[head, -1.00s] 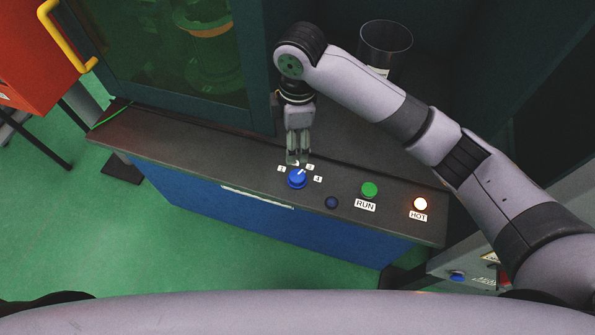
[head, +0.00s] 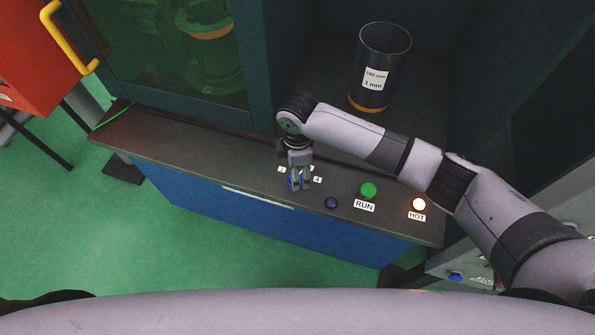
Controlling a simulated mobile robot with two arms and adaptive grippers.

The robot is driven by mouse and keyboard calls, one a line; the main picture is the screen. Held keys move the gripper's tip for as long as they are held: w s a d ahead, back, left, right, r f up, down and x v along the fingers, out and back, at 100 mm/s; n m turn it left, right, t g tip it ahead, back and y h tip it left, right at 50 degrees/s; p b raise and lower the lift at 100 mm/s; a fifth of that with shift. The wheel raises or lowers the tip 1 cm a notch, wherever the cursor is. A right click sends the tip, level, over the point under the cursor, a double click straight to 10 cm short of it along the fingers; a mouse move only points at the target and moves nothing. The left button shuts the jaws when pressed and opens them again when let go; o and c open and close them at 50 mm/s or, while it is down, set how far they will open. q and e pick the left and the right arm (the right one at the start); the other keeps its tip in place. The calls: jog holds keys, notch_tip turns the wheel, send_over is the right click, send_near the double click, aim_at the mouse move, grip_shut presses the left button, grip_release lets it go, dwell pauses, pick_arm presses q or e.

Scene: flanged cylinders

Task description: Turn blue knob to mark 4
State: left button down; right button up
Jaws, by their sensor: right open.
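The blue knob (head: 297,180) sits on the dark console ledge, mostly hidden behind my right gripper's fingers. A white label with 4 (head: 318,180) shows just right of it, and another small label (head: 282,170) shows at its left. The knob's pointer and the remaining mark are hidden. My right gripper (head: 299,186) points down at the knob with its fingers open around it; I cannot tell whether they touch it. My left gripper is not in view.
On the ledge (head: 190,143) right of the knob are a dark blue button (head: 331,203), a green RUN button (head: 368,190) and a lit HOT lamp (head: 419,204). A labelled clear cylinder (head: 385,60) stands behind. A cabinet door (head: 165,50) is at the left.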

jog(key=shift+f, duration=1.2)
jog(key=shift+c, duration=0.4)
jog(key=c, duration=1.1)
